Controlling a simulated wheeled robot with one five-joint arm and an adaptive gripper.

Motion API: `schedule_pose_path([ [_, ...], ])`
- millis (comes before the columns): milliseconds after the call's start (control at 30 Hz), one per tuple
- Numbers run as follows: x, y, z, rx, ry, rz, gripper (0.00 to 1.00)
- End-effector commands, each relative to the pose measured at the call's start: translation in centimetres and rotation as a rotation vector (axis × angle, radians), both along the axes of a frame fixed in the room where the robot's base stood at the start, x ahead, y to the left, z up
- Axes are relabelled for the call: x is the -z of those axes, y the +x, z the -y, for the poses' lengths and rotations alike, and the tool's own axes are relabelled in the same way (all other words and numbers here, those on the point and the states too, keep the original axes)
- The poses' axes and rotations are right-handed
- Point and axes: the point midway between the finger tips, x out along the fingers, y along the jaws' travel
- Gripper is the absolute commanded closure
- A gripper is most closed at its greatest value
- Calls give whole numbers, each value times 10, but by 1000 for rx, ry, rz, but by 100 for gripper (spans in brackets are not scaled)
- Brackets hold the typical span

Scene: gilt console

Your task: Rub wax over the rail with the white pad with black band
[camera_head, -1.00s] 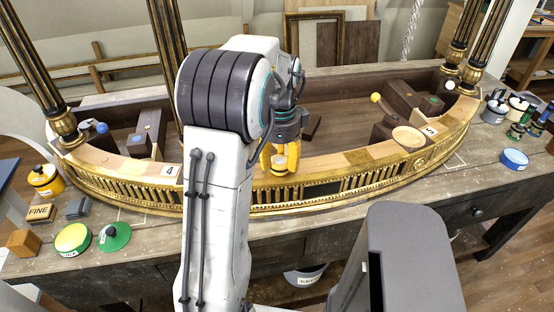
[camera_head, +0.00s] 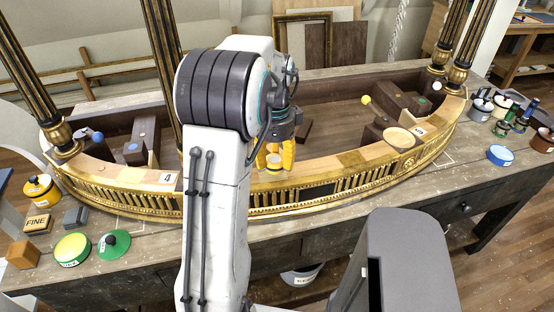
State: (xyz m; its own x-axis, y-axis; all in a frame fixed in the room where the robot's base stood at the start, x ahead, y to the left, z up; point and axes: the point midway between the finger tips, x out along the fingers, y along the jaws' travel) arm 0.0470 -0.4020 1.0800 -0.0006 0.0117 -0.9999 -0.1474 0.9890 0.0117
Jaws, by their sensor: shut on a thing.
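The rail is the curved front edge of the gilt console, with a pale wood top (camera_head: 315,166) and gold fluting below. Label 4 stands on it at left and label 5 at right. Some stretches of the top look darker than others. My gripper (camera_head: 274,160) has yellow fingers pointing down over the rail's middle stretch. It is shut on a small pale pad (camera_head: 274,161), which shows only between the fingertips. Its black band cannot be made out. I cannot tell whether the pad touches the rail. My arm hides the rail to the left of the gripper.
On the bench at left are a yellow pot (camera_head: 40,189), a block marked FINE (camera_head: 37,223), a green-yellow tin (camera_head: 72,249) and a green disc with a black knob (camera_head: 113,244). A blue tin (camera_head: 500,155) and several pots stand at right. Gilt columns rise at both ends.

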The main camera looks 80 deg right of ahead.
Motion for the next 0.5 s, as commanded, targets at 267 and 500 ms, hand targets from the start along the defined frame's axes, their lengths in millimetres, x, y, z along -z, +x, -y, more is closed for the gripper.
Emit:
schedule_pose_path([
  [267,-20,-1,1,-1,-1,1,81],
  [500,-35,-1,1,-1,-1,1,81],
])
